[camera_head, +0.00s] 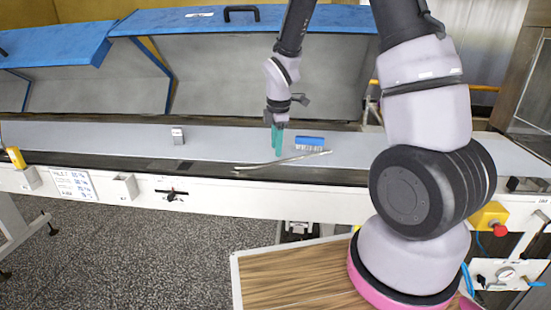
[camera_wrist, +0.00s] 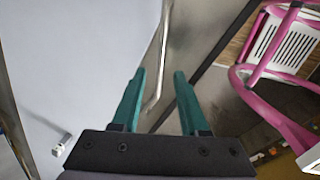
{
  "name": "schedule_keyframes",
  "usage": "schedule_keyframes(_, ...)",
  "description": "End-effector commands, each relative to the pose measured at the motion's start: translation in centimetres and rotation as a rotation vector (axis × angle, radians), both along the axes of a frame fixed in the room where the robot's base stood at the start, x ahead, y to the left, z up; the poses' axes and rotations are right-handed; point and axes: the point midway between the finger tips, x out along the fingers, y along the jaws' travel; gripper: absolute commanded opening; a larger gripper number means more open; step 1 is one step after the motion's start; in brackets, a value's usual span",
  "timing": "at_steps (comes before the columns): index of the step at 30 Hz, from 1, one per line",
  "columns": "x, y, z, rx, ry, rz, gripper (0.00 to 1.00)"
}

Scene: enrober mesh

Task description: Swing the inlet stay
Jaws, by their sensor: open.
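A thin, pale metal rod with a bent end, which looks like the inlet stay (camera_head: 283,161), lies along the near side of the grey belt in the head view. In the wrist view the stay (camera_wrist: 163,50) runs down from the top edge and bends near its lower end. My gripper (camera_head: 278,151) points down over the belt, just behind the stay. Its green fingers (camera_wrist: 159,75) are open, and the stay shows in the gap between them in the wrist view. I cannot tell whether the fingertips are level with it. Nothing is held.
A blue brush (camera_head: 309,142) lies on the belt (camera_head: 90,142) just right of my gripper. A small grey block (camera_head: 178,136) stands further left. Raised blue covers (camera_head: 185,20) hang behind the belt. A yellow box with a red button (camera_head: 491,217) is at the right front.

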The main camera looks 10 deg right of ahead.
Motion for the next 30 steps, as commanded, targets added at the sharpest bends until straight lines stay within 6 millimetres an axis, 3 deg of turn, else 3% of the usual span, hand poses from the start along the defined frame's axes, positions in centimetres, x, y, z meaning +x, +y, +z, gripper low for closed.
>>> schedule_keyframes(3, 0.3, 0.0, -2.3, -0.001, 0.004, 0.000, 0.44)
schedule_keyframes(9, 0.7, 0.1, -4.6, 0.000, 0.001, -0.001, 0.44)
schedule_keyframes(20, 0.9, 0.1, -5.2, 0.000, 0.000, -0.002, 0.44)
schedule_keyframes(21, 0.9, 0.1, -5.2, 0.000, 0.000, -0.002, 0.40)
schedule_keyframes(24, 0.9, 0.1, -5.2, 0.000, 0.000, -0.002, 0.02)
schedule_keyframes(30, 0.9, 0.1, -5.2, 0.000, 0.000, -0.002, 0.00)
